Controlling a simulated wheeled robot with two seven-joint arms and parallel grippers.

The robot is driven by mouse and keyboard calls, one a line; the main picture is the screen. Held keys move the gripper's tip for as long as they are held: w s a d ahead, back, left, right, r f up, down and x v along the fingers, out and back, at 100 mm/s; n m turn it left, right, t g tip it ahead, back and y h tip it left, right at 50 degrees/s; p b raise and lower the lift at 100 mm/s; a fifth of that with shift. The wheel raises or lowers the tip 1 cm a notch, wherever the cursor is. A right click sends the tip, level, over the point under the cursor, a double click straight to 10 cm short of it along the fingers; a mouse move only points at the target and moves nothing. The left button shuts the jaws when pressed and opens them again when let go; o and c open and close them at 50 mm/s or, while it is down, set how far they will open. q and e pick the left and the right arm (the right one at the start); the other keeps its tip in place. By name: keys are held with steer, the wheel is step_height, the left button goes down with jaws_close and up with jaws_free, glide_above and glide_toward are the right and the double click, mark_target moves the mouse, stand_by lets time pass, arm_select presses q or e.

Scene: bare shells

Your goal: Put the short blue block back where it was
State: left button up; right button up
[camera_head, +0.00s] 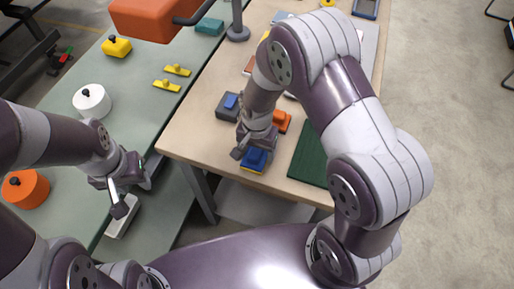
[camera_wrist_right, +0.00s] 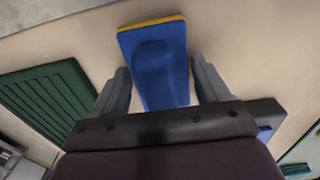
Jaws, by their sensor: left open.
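A blue block with a yellow edge (camera_head: 253,160) lies near the front edge of the wooden table. In the right wrist view the blue block (camera_wrist_right: 165,50) shows a raised rounded part. My right gripper (camera_head: 256,146) is over it, its fingers apart on either side, with thin gaps visible. A smaller blue piece (camera_head: 231,101) sits on a dark grey block (camera_head: 226,112) just behind. I cannot tell which of the two is the short blue block. My left gripper (camera_head: 133,196) is open and empty over the green-grey table at left.
An orange block (camera_head: 282,122) lies just behind my right gripper. A dark green ribbed board (camera_head: 309,155) is to its right. White (camera_head: 92,100) and orange (camera_head: 25,189) lidded pots and yellow knobbed pieces (camera_head: 166,86) stand on the left table.

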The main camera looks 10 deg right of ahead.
steer(key=shift+o, duration=0.8)
step_height(320, 180, up, 12)
steer(key=s+d+n+t, duration=0.1)
steer(key=s+d+n, duration=0.6)
steer(key=s, duration=0.1)
steer(key=shift+s+d, duration=0.15)
steer(key=shift+r, duration=0.1)
